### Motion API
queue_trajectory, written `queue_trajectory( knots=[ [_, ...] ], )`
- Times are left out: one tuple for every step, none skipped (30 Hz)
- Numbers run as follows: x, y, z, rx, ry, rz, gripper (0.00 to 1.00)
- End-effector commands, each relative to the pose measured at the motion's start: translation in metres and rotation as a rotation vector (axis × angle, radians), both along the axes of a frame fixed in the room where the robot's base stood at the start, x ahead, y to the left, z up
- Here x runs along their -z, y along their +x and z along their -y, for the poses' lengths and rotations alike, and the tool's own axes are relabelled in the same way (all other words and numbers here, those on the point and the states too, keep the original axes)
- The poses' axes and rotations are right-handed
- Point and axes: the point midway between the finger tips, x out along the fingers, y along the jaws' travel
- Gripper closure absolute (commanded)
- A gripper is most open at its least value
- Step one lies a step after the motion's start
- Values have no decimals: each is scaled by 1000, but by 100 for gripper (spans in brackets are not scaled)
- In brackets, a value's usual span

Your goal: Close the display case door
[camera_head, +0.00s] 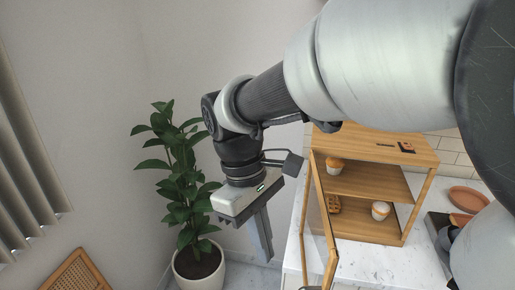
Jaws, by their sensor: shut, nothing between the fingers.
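The wooden display case (374,148) stands on the white marble counter at the right. Its glass door with a wooden frame (329,264) stands open, hinged at the case's left side and swung out toward the front. Inside, pastries or muffins (334,166) sit on the shelves. My gripper (264,250) points down, left of the open door and apart from it. Its fingers are shut together and hold nothing. My arm crosses the upper right and hides part of the case's top left.
A potted plant (195,262) stands on the floor behind and left of my gripper. A wooden chair back with woven cane (78,275) is at the lower left. The marble counter (355,262) holds a terracotta plate (466,197) at the right. Window blinds (28,165) hang at the left.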

Motion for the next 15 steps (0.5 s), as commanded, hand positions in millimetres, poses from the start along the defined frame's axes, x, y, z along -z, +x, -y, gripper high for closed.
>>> queue_trajectory(
  knots=[
    [11,-3,3,0,-3,-5,100],
    [17,-4,4,1,-3,-4,100],
    [26,-5,6,2,-2,-5,100],
    [32,-6,7,2,-2,-5,100],
    [39,-7,8,2,-2,-5,100],
    [48,-8,10,3,-2,-5,100],
    [54,-10,11,3,-3,-6,100],
    [60,-10,12,2,-2,-5,100],
    [68,-11,14,1,-3,-4,100],
    [74,-12,15,1,-3,-4,100],
    [79,-13,16,1,-3,-4,100],
    [76,-17,22,3,-2,1,100],
    [75,-20,26,3,-2,1,100],
    [75,-23,29,3,-1,1,100],
    [76,-27,33,3,0,1,100]
  ],
)
